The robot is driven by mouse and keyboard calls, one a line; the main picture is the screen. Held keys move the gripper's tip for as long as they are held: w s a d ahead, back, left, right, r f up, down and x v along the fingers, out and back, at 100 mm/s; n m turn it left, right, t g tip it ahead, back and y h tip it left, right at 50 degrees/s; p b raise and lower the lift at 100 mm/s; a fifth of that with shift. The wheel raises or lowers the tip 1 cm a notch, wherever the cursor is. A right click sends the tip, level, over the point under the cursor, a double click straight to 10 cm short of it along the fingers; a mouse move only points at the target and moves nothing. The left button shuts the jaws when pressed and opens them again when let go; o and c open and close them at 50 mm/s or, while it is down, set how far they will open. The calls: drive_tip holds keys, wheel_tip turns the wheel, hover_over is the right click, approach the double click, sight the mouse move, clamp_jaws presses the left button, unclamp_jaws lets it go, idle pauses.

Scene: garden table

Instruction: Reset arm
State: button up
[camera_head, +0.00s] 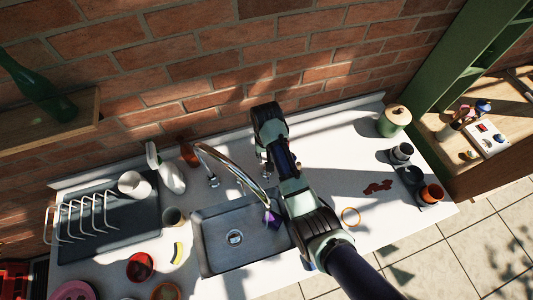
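My arm reaches in from the bottom right, over the right side of the sink (205,262) and the white counter (335,130). Its links bend near the brick wall. My gripper cannot be made out; it seems hidden behind my own arm links, so its opening and anything in it do not show. A small purple item (272,218) shows at the sink's right edge, partly beside my arm.
A curved faucet (222,160) stands close left of my arm. A dish rack (85,218), spray bottle (168,172) and several cups are at the left. A green canister (394,121), dark cups (401,153) and red spill (377,187) are at the right.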

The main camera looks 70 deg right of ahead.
drive_tip(key=shift+r, duration=0.8)
drive_tip(key=shift+r, duration=0.1)
